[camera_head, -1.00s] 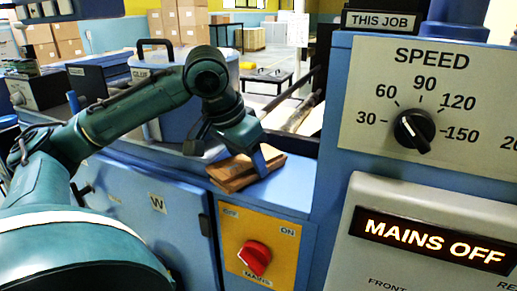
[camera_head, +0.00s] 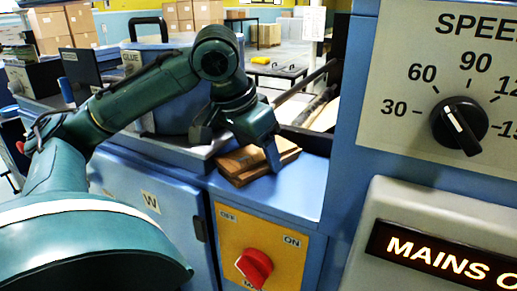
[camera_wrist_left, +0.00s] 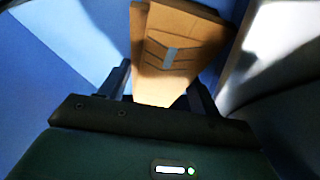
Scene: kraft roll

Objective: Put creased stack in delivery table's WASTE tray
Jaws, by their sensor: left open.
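The creased stack (camera_head: 243,166) is a brown, flat pile of kraft sheets lying on the blue machine ledge. My left gripper (camera_head: 238,148) is over it, with one finger on each side. In the left wrist view the stack (camera_wrist_left: 180,50) lies between the two spread fingers of my left gripper (camera_wrist_left: 160,88), with crease lines and a small grey patch on its top. The jaws are open; I cannot tell whether a finger touches the stack. My right gripper is out of view. I cannot make out the WASTE tray.
A GLUE container (camera_head: 165,85) stands behind my left forearm. A control panel (camera_head: 420,75) with a speed dial rises close on the right. A red switch (camera_head: 254,266) is on the front below the ledge. A low dark table (camera_head: 278,70) with a yellow item stands farther back.

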